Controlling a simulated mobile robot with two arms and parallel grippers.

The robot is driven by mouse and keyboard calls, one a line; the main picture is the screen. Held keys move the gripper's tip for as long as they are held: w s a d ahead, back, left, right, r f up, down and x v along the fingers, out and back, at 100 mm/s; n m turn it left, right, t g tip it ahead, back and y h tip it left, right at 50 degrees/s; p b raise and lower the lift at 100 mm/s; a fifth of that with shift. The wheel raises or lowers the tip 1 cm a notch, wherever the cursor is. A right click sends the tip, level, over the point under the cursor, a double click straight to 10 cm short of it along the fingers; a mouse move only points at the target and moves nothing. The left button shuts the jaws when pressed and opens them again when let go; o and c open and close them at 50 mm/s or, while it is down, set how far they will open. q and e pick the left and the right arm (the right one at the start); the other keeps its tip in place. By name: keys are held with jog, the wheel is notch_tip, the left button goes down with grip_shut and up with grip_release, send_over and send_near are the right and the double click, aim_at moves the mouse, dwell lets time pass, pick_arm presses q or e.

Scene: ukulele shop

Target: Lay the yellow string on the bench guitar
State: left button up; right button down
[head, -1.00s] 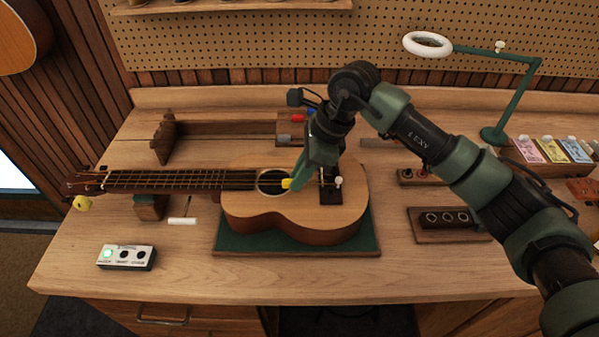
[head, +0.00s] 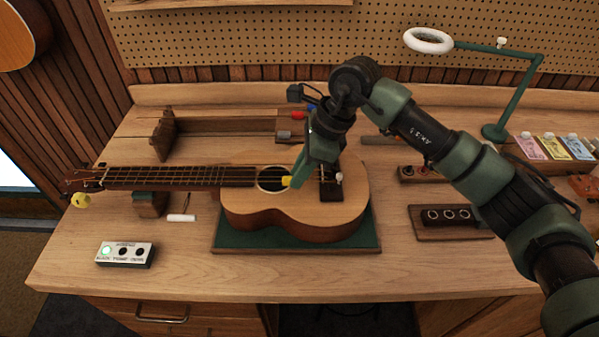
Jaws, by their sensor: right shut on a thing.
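The bench guitar (head: 285,213) lies flat on a green mat (head: 300,245) on the workbench, its neck to the left and its body to the right. Strings run along its neck. My right gripper (head: 290,182) is over the guitar body, at the right edge of the sound hole. It is shut on a small yellow piece (head: 287,181), which I take to be part of the yellow string. The string's thin length cannot be made out. Another yellow piece (head: 81,200) hangs by the headstock at the far left. My left gripper is not in view.
A control box (head: 125,255) with a green light sits at the front left. A neck rest (head: 149,205) and a white-handled tool (head: 182,217) lie under the neck. A green lamp (head: 495,132) and packets (head: 553,147) stand at the right.

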jog(key=c, duration=1)
grip_release()
jog(key=shift+c, duration=0.2)
jog(key=shift+r, duration=0.1)
jog(key=shift+r+p, duration=1.25)
jog(key=shift+r, duration=2.15)
